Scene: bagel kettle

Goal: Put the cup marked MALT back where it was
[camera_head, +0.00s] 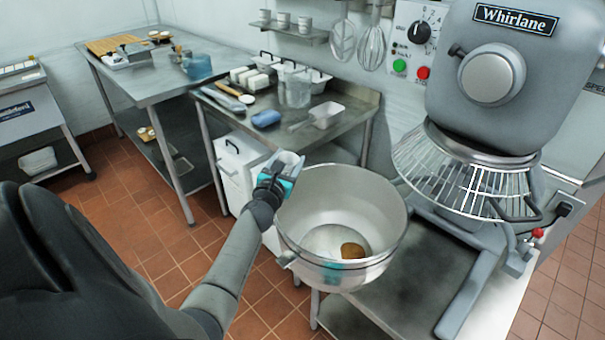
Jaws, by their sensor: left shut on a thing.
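My left gripper (279,178) reaches in from the left and is at the left rim of the big steel mixing bowl (330,188). It is shut on a small pale grey cup (289,159), which is partly hidden by the fingers. I cannot read any marking on the cup. The bowl holds a pale powder (322,238) with a small brown heap (352,250) on it.
The mixer (496,75) with its wire guard (460,180) stands right of the bowl. Behind, a steel bench (345,137) bears tubs, a clear jug (298,90) and a blue item (266,118). A wall shelf (290,30) holds small white cups.

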